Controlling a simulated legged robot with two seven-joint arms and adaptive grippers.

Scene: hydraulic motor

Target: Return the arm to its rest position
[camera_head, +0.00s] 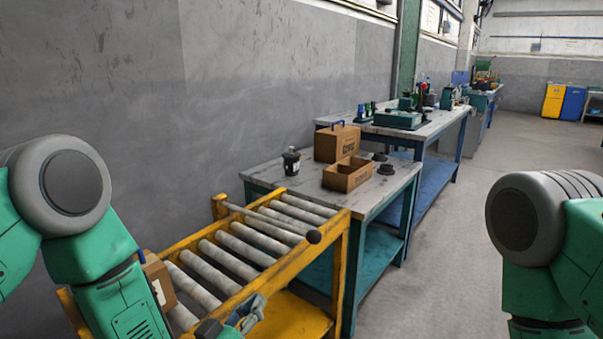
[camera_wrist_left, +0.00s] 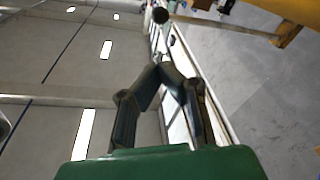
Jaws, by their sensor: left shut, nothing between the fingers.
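My left arm (camera_head: 118,290) comes in from the left of the head view, bent down in front of the yellow roller conveyor. My left gripper (camera_head: 248,312) shows at the bottom of the head view, beside the front of the conveyor, partly cut off. In the left wrist view the fingers of this gripper (camera_wrist_left: 160,72) meet at their tips with nothing between them. My right arm (camera_head: 560,240) shows at the right edge of the head view, over the floor. Its gripper is out of the frame.
The yellow roller conveyor (camera_head: 340,255) stands close to my left arm, with a cardboard box (camera_head: 158,282) at its near end. A workbench (camera_head: 262,172) beyond holds an open box (camera_head: 347,175), a closed box (camera_head: 336,143) and a dark cup (camera_head: 291,161). Floor (camera_head: 440,230) is clear on the right.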

